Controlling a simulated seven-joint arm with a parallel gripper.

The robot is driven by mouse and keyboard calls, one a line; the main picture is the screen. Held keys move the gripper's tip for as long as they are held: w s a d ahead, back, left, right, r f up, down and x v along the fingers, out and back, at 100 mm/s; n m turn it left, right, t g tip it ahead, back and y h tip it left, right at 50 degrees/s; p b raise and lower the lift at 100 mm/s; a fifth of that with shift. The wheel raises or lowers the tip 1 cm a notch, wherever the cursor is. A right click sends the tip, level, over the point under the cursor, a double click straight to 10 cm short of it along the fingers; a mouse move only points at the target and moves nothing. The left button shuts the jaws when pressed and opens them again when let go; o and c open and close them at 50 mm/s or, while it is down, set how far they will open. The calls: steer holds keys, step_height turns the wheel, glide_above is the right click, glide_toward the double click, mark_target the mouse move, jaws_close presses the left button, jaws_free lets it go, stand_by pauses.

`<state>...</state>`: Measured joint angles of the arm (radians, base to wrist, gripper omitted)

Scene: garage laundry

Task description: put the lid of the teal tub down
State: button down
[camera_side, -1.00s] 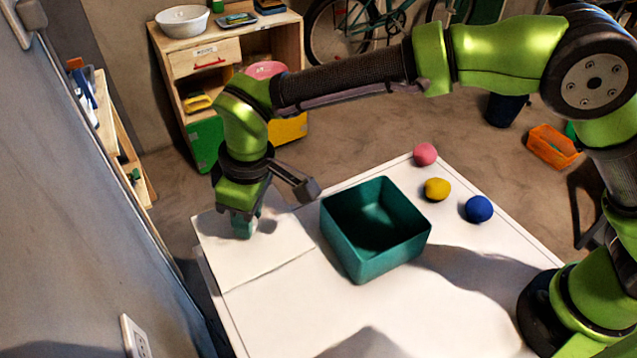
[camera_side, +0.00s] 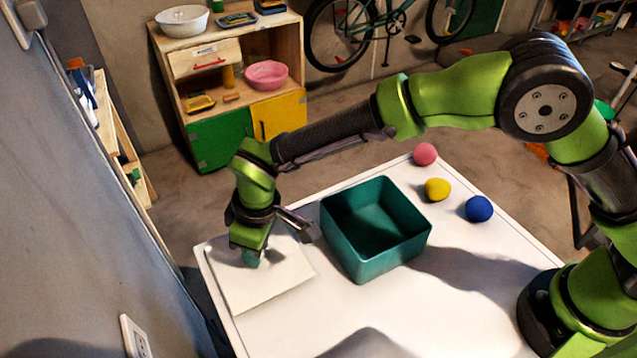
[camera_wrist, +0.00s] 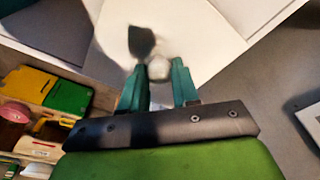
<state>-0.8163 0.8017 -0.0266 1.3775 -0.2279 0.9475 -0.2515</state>
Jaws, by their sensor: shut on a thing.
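The lid is a flat white square panel (camera_side: 285,272) with a pale round knob (camera_wrist: 160,73). My gripper (camera_side: 250,260) points down and is shut on the knob, which sits between the two teal fingertips in the wrist view. The lid lies low over the left end of the white table; I cannot tell whether it touches. In the wrist view the lid (camera_wrist: 210,35) fills the top middle, with a dark patch on it. The teal tub (camera_side: 385,262) stands open and upright to the right of the lid.
Pink (camera_side: 425,154), yellow (camera_side: 437,189) and blue (camera_side: 479,208) balls lie beyond the tub at the table's right edge. The front of the white table (camera_side: 400,320) is clear. A wooden cabinet (camera_side: 215,85) stands behind, and a grey wall panel (camera_side: 70,220) rises at the left.

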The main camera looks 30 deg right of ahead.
mark_target(269, 262)
steer(key=c, duration=0.8)
jaws_free()
step_height(269, 262, up, 12)
steer(key=s+d, duration=0.1)
steer(key=d+r+m+t+y, duration=0.1)
steer(key=d+r+m, duration=0.1)
steer(key=d+r, duration=0.3)
steer(key=d+r+m, duration=0.1)
steer(key=d+r, duration=0.2)
steer(key=d, duration=0.4)
steer(key=s+d+m+t, duration=0.1)
steer(key=s+d+m, duration=0.2)
steer(key=d, duration=0.4)
steer(key=s+d+r+m+t, duration=0.1)
steer(key=s+d+m+t, duration=0.1)
steer(key=s+d, duration=0.4)
steer(key=s+d+m+t, duration=0.2)
steer(key=s+d+m, duration=0.2)
steer(key=d, duration=0.5)
steer(key=shift+s+d+r+m, duration=0.2)
steer(key=shift+d+m, duration=0.1)
steer(key=shift+m, duration=0.3)
steer(key=shift+w, duration=0.1)
